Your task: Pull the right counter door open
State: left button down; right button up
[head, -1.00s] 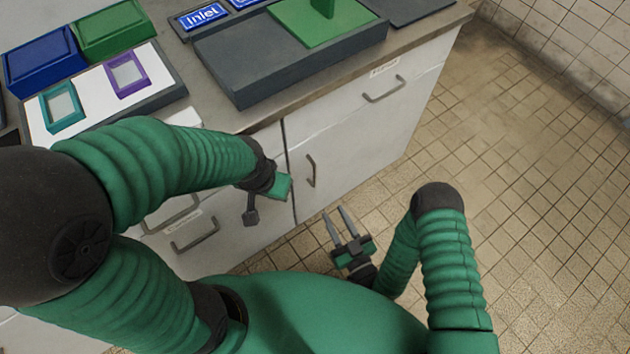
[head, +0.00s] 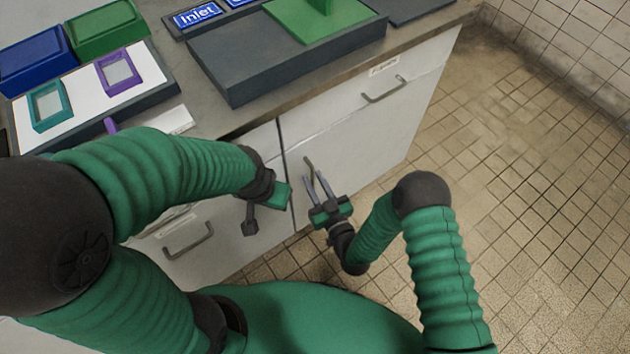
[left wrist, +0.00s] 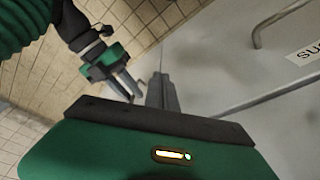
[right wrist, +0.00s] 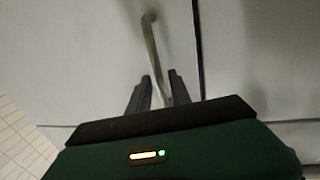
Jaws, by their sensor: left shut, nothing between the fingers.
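The right counter door (head: 355,145) is a pale grey panel right of a dark vertical gap, and it looks closed. Its upright bar handle (head: 308,163) is near that gap, partly hidden by my right gripper (head: 313,178). In the right wrist view my right gripper (right wrist: 160,80) is open, with the lower part of the handle (right wrist: 150,40) lying between its fingers in the picture. I cannot tell whether they touch it.
A drawer with a handle (head: 384,90) and label is above the door. Another handle (head: 188,243) is at the lower left. The countertop (head: 245,115) holds a dark tray (head: 285,60), a green block and coloured frames. Tiled floor (head: 500,200) is clear on the right.

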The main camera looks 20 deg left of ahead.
grip_shut()
dwell(1.2)
